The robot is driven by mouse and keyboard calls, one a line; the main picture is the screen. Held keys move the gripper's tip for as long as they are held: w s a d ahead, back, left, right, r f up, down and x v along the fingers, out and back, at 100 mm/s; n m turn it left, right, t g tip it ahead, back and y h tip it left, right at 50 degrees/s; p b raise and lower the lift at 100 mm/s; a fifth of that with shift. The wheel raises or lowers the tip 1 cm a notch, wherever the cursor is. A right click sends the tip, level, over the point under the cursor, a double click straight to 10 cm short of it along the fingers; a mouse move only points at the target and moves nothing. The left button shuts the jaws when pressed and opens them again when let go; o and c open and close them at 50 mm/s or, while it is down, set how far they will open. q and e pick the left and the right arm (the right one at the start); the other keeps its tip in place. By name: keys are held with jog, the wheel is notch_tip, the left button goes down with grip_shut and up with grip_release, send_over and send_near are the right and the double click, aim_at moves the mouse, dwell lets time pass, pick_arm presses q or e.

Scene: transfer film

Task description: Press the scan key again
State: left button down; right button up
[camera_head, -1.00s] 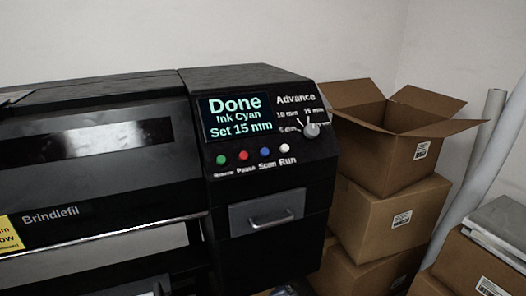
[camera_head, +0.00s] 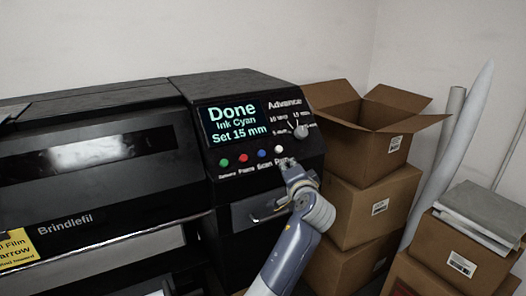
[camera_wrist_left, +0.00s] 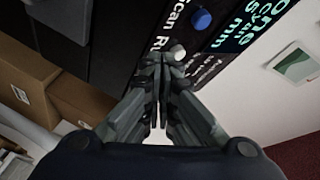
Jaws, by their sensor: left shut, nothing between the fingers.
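The scan key is the blue button (camera_head: 262,154) above the label "Scan" on the printer's control panel; it also shows in the wrist view (camera_wrist_left: 202,18). My left gripper (camera_head: 287,166) is shut and empty. Its fingertips are in front of the panel by the "Run" label, just below the white run key (camera_head: 278,149), and partly cover that label. In the wrist view the fingertips (camera_wrist_left: 161,60) are close beside the white key (camera_wrist_left: 178,52); I cannot tell whether they touch. The blue key is apart from them. The screen (camera_head: 235,122) reads "Done, Ink Cyan, Set 15 mm". My right gripper is not in view.
Red (camera_head: 243,158) and green (camera_head: 224,162) keys sit left of the blue one. The advance knob (camera_head: 301,131) is at the upper right. A drawer handle (camera_head: 268,213) is below the panel. Stacked cardboard boxes (camera_head: 376,205) stand right of the printer.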

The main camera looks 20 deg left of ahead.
pick_arm(q)
notch_tip(320, 180, up, 10)
jog(key=s+a+n+y, duration=0.1)
jog(key=s, duration=0.1)
jog(key=shift+s+r+y+p, duration=0.25)
jog(key=shift+s+y+p, duration=0.05)
jog(key=shift+s+p, duration=0.1)
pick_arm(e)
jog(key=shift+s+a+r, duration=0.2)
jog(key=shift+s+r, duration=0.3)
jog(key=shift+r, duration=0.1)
pick_arm(q)
jog(key=shift+f, duration=0.1)
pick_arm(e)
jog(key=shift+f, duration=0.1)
